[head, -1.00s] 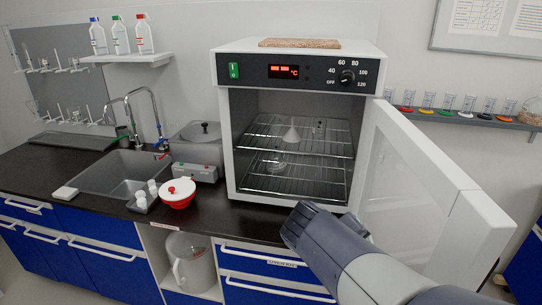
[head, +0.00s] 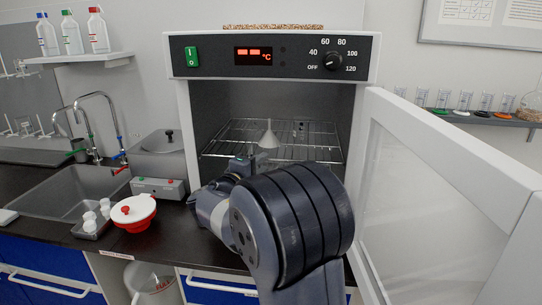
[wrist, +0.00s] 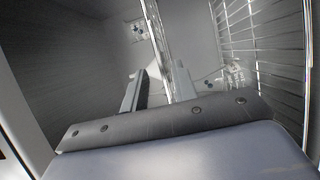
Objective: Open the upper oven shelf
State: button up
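The oven (head: 178,110) stands with its door (head: 425,200) swung wide open to the right. The upper shelf (head: 310,150), a wire rack, is inside and carries a white funnel (head: 268,137). In the head view, my arm covers the lower interior and most of my gripper. In the wrist view, my gripper (wrist: 158,88) has its two fingers apart. The upper shelf appears nearly edge-on (wrist: 160,32), lined up between the fingers; I cannot tell whether they touch it. The lower rack (wrist: 262,45) with glassware (wrist: 234,74) shows at the right.
A red-and-white bowl (head: 133,214), small white items (head: 90,218) and a grey device (head: 158,186) stand on the dark counter left of the oven. The sink (head: 75,190) is farther left. The open door bounds the space on the right.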

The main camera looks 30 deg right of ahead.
aim_at(269, 159)
jog(key=p+x, duration=0.1)
jog(key=x, duration=0.5)
jog(key=shift+w+d, duration=0.15)
jog(key=shift+d, duration=0.1)
grip_shut()
dwell(0.3)
